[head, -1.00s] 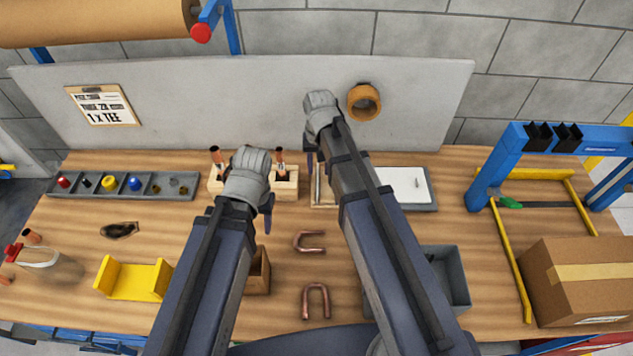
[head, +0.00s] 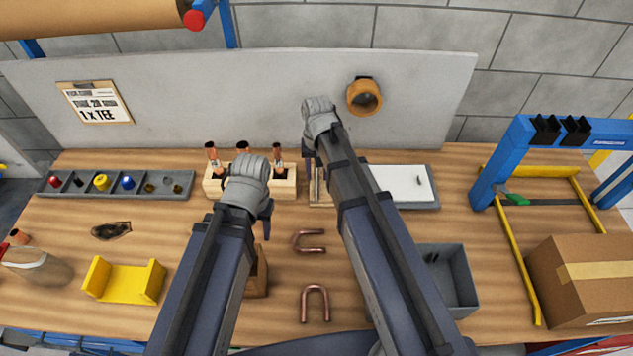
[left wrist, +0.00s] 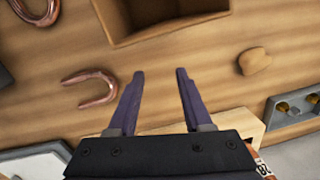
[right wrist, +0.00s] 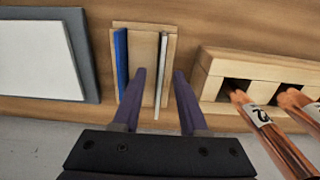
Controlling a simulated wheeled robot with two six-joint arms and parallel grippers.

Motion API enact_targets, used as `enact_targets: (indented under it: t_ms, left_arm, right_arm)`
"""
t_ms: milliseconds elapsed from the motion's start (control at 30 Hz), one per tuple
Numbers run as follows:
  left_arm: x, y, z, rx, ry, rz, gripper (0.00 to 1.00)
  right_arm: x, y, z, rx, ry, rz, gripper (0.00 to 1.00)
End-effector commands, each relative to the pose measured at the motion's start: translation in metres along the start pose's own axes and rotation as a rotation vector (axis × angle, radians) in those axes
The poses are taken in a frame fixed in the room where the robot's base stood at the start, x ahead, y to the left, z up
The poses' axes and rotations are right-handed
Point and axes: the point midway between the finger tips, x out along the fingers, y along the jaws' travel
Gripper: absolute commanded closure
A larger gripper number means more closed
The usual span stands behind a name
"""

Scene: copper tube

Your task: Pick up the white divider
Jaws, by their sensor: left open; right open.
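The white divider (right wrist: 161,78) is a thin upright panel in a small wooden holder (right wrist: 143,27), with a blue divider (right wrist: 122,62) at the holder's left side in the right wrist view. My right gripper (right wrist: 160,74) is open, and the white divider appears between its two fingers in that view, nearer the right finger; I cannot tell whether either touches it. In the head view my right gripper (head: 309,158) is over the holder, which my arm partly hides. My left gripper (head: 266,225) is open and empty above the bench; its fingers show in the left wrist view (left wrist: 158,74).
A wooden block with copper tubes (head: 287,187) stands left of the holder and a white panel on a grey base (head: 400,182) right of it. Two copper U-bends (head: 315,303), an open wooden box (head: 259,275) and a grey bin (head: 463,285) are nearer me.

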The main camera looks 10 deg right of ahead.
Motion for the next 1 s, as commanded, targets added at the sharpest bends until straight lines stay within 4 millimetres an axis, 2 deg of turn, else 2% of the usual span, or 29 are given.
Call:
enact_targets:
  t_ms: [33,300,600,1000]
  left_arm:
    - [0.011,0.001,-0.001,0.0,0.0,0.0,0.5]
    - [0.043,0.004,-0.003,-0.001,0.0,0.0,0.5]
    - [0.043,0.004,-0.003,-0.001,0.0,0.0,0.5]
    - [0.043,0.004,-0.003,-0.001,0.0,0.0,0.5]
  right_arm:
    - [0.011,-0.001,-0.001,0.0,0.0,0.0,0.57]
    - [0.043,-0.002,-0.003,0.0,0.0,0.0,0.57]
    - [0.043,-0.002,-0.003,0.0,0.0,0.0,0.57]
    - [0.043,-0.002,-0.003,0.0,0.0,0.0,1.0]
